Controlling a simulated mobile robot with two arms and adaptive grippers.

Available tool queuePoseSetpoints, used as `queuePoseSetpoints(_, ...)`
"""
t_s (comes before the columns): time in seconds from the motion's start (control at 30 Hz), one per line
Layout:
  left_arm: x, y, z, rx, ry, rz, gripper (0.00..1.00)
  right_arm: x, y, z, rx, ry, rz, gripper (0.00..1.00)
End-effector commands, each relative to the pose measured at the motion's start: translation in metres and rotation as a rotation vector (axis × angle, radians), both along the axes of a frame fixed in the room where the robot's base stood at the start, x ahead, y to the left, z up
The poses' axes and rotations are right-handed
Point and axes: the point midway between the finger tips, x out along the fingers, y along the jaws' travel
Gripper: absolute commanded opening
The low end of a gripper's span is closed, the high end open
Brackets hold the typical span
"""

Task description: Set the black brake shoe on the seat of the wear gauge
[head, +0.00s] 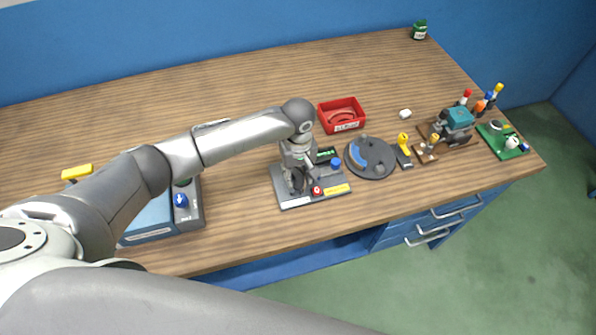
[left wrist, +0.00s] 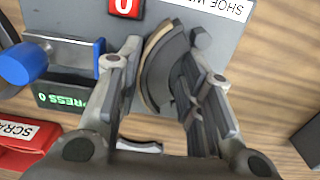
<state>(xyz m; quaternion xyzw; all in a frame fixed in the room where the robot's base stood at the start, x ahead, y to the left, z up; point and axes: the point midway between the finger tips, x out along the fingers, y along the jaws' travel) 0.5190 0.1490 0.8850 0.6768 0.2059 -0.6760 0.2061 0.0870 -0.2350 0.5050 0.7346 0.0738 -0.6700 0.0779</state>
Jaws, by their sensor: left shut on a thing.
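The wear gauge (head: 294,201) is a grey plate with a red button, a blue knob, a green display and a yellow label. It fills the upper part of the left wrist view (left wrist: 65,15). My left gripper (head: 299,186) is over the gauge, pointing down. In the left wrist view it (left wrist: 162,65) is shut on the black brake shoe (left wrist: 158,68), a curved dark piece with a tan edge. The shoe is at the plate beside a dark post (left wrist: 202,38). Whether it touches the seat I cannot tell. My right gripper is not in view.
A red scrap bin (head: 341,126) stands behind the gauge. A round grey drum plate (head: 372,172) lies to its right, then a yellow-handled tool (head: 404,145). A grey-blue device (head: 190,206) stands to the left.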

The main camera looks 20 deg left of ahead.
Motion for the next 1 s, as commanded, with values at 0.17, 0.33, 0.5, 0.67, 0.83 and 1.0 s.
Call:
queuePoseSetpoints(0.17, 0.0003, -0.0001, 0.0000, 0.000, -0.001, 0.000, 0.06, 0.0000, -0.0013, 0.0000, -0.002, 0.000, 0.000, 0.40)
queuePoseSetpoints(0.33, 0.0003, 0.0001, 0.0000, 0.001, -0.001, 0.000, 0.38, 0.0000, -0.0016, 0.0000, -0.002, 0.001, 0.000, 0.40)
queuePoseSetpoints(0.5, 0.0002, 0.0003, -0.0001, 0.001, -0.001, 0.000, 0.59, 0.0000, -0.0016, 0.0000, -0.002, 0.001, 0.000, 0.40)
queuePoseSetpoints(0.67, 0.0001, 0.0003, -0.0002, 0.001, -0.001, 0.000, 0.59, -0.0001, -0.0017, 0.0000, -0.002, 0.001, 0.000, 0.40)
queuePoseSetpoints(0.83, -0.0002, 0.0005, -0.0006, 0.001, 0.001, 0.001, 0.72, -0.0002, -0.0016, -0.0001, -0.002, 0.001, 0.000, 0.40)
queuePoseSetpoints(1.0, 0.0001, 0.0003, -0.0004, 0.000, 0.000, 0.001, 0.77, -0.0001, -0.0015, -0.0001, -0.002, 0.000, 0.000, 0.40)
